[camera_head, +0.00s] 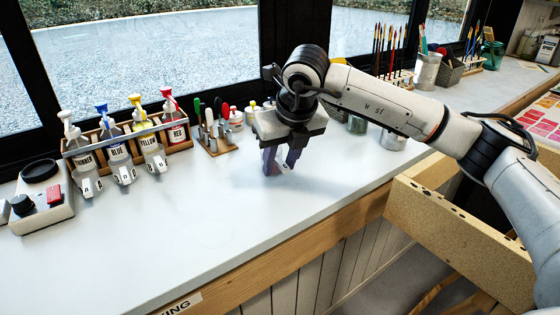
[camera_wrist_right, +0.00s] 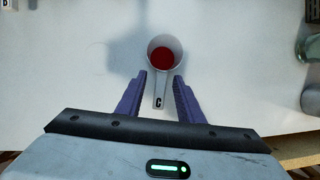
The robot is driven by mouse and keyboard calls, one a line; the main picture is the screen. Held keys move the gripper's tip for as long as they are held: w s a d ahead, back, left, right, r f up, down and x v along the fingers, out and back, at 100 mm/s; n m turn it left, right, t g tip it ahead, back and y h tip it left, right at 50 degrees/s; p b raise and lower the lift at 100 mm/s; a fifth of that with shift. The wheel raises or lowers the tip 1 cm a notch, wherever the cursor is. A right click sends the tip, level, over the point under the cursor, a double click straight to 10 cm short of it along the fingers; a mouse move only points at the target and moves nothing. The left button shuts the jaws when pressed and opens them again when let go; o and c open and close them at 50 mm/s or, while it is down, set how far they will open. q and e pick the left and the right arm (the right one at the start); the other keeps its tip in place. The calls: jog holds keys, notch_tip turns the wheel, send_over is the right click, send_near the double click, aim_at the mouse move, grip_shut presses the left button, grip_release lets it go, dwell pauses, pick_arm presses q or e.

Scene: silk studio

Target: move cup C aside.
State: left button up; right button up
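Cup C (camera_wrist_right: 163,45) is a small white measuring cup with a red filling and a flat handle marked C. In the right wrist view it stands on the white counter just beyond my right gripper (camera_wrist_right: 161,78). The gripper is open, with one purple finger on each side of the handle. A visible gap separates each finger from the handle. In the head view the right gripper (camera_head: 281,165) points down at the counter, and its fingers hide most of the cup. My left gripper is in neither view.
A wooden rack (camera_head: 130,148) of pump bottles stands at the back left, with small white cups (camera_head: 123,174) before it. A tool block (camera_head: 216,140) stands left of the gripper. The counter (camera_head: 200,215) is clear at the front left. A wooden drawer (camera_head: 455,235) juts out at right.

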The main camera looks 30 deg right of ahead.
jog(key=shift+r, duration=0.15)
jog(key=v, duration=1)
jog(key=shift+s, duration=0.1)
